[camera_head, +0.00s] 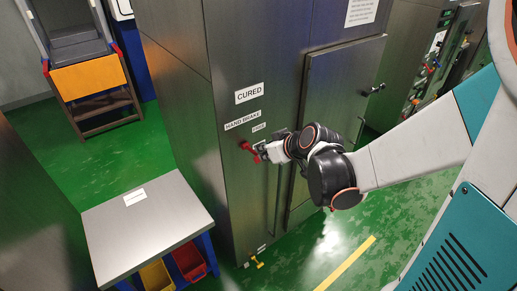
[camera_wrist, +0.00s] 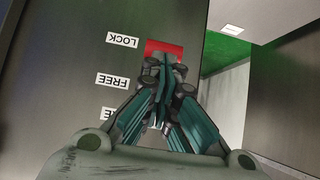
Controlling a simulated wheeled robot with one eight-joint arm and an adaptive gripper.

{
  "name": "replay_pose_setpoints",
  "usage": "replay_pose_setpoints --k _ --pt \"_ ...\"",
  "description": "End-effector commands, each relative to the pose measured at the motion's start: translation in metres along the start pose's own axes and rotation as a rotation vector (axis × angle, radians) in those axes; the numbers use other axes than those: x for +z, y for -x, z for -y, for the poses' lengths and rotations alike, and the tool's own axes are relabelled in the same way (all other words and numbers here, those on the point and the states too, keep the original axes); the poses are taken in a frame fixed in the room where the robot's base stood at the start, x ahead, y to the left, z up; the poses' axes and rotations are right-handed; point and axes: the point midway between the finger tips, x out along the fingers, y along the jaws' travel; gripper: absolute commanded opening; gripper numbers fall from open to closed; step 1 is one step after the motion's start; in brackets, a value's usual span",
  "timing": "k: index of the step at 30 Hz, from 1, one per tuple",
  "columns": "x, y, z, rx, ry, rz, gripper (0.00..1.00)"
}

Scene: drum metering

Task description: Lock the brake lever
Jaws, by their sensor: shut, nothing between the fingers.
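The red brake lever (camera_head: 245,146) is on the dark metal cabinet, below the HAND BRAKE label (camera_head: 242,121) and the FREE label (camera_head: 259,127). My gripper (camera_head: 262,152) is at the lever and partly covers it. In the wrist view the red lever (camera_wrist: 165,46) shows just beyond my shut fingertips (camera_wrist: 162,68), level with the LOCK label (camera_wrist: 122,39). The FREE label (camera_wrist: 112,81) is nearer to the camera. The fingers hold nothing. I cannot tell whether they touch the lever, and its pivot is hidden.
The cabinet (camera_head: 175,90) also carries a CURED label (camera_head: 249,93) and a door (camera_head: 340,105) with a handle. A metal-topped table (camera_head: 145,230) with yellow and red bins stands at the lower left. A yellow lever (camera_head: 257,262) is low on the cabinet. Green floor is open around.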

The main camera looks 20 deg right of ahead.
Motion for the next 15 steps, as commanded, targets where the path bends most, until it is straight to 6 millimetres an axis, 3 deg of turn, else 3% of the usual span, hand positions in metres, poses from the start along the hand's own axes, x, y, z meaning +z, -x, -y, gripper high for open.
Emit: replay_pose_setpoints --k 3,15 --pt "0.015 -0.008 0.000 0.000 0.000 -0.012 0.00" --pt "0.043 -0.022 0.000 -0.001 0.000 -0.009 0.00"
